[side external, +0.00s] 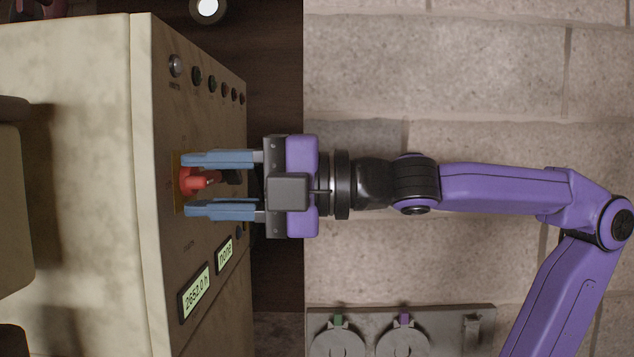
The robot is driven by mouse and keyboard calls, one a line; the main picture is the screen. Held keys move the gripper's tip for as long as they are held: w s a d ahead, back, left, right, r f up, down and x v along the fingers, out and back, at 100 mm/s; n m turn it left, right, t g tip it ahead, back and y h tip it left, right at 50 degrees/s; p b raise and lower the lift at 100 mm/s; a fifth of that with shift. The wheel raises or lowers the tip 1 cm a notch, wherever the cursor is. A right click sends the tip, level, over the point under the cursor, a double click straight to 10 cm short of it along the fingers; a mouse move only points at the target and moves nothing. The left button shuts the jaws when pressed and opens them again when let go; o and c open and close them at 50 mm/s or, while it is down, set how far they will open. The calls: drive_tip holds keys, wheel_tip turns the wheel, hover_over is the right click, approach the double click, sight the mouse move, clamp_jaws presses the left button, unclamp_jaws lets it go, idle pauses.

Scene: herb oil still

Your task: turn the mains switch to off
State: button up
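The mains switch looks to be the red rotary handle (197,180) on a yellow plate (178,201), on the front panel of the beige cabinet at left. Its handle sticks out toward my gripper; its exact setting cannot be read. My gripper (187,184) points left at the panel, with its two blue fingers apart. One finger is above the red handle and one below it in the picture, with a visible gap at the lower finger. Contact at the upper finger cannot be told. The fingertips are close to the panel and hide part of the plate.
Above the switch is a row of round indicators or buttons (197,76). Below it are two lit displays (195,291), one reading about 2652.0 h. A grey panel with round fittings (403,340) is at the bottom. A block wall (470,70) stands behind my arm.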

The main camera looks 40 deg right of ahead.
drive_tip(key=v, duration=1.7)
drive_tip(key=shift+s+d, duration=0.1)
idle(0.4)
drive_tip(key=w+f+m+g+h, duration=0.2)
drive_tip(key=f+m+g+h, duration=0.1)
drive_tip(key=f, duration=0.7)
drive_tip(key=w+f+m+g+h, duration=0.2)
drive_tip(key=f+m+g+h, duration=0.15)
drive_tip(key=f, duration=0.65)
drive_tip(key=s+d+f+m+g+h, duration=0.3)
drive_tip(key=s+d+f+m, duration=0.1)
drive_tip(key=d+f, duration=0.3)
drive_tip(key=s+d+f+m+g+h, duration=0.3)
drive_tip(key=s+d+f, duration=0.3)
drive_tip(key=f, duration=0.4)
drive_tip(key=shift+s+d+m, duration=0.3)
drive_tip(key=shift+d+m, duration=0.3)
drive_tip(key=shift+m, duration=0.15)
